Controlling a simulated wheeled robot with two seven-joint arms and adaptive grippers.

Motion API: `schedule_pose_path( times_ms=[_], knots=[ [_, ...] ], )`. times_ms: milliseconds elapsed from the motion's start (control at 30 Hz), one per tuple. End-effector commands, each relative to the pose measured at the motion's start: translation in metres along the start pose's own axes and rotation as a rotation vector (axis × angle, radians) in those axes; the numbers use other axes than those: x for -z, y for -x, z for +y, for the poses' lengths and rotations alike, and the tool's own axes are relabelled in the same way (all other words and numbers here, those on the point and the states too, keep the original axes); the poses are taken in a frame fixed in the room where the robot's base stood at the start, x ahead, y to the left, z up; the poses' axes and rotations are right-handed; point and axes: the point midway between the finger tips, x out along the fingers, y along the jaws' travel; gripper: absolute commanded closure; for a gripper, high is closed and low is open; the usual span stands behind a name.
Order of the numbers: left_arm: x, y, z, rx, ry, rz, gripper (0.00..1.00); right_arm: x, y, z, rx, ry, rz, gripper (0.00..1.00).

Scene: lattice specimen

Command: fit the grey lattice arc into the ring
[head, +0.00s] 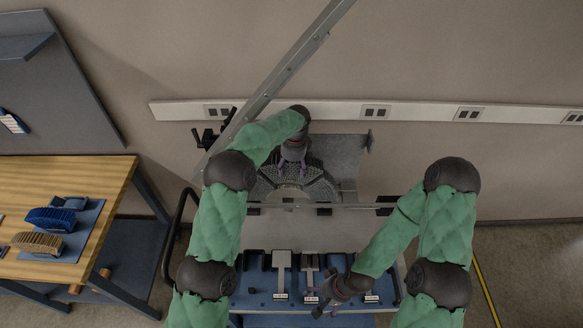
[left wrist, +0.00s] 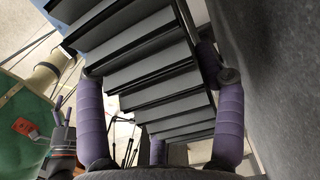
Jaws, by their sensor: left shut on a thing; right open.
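The ring (head: 318,190) shows in the head view as a dark grey, ribbed fan of segments on a grey plate behind a thin horizontal bar. My left gripper (head: 291,170) is over the back middle of it. The left wrist view shows its purple fingers (left wrist: 160,120) closed around the grey lattice arc (left wrist: 155,75), a block with stepped, slatted ribs. In the head view my gripper largely hides this arc, so I cannot tell whether it touches the ring. My right gripper (head: 322,298) is open and empty, low over the front tray.
A blue tray (head: 258,300) with several labelled grey and black holders lies in front of the ring. A metal beam (head: 290,68) slants above my left arm. On the left, a wooden table (head: 95,180) holds a blue arc (head: 50,218) and a tan arc (head: 38,243).

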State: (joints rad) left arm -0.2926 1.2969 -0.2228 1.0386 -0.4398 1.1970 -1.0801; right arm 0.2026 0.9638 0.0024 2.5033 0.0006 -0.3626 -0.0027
Motion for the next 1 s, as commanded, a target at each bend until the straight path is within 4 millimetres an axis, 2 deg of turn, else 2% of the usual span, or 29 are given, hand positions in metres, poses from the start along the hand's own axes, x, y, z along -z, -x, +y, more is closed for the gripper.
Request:
schedule_pose_path(
  times_ms=[1000],
  knots=[
    [0.000, -0.017, -0.001, 0.002, 0.001, 0.000, 0.60, 0.000, -0.010, 0.004, 0.000, 0.000, 0.000, 0.07]
  ],
)
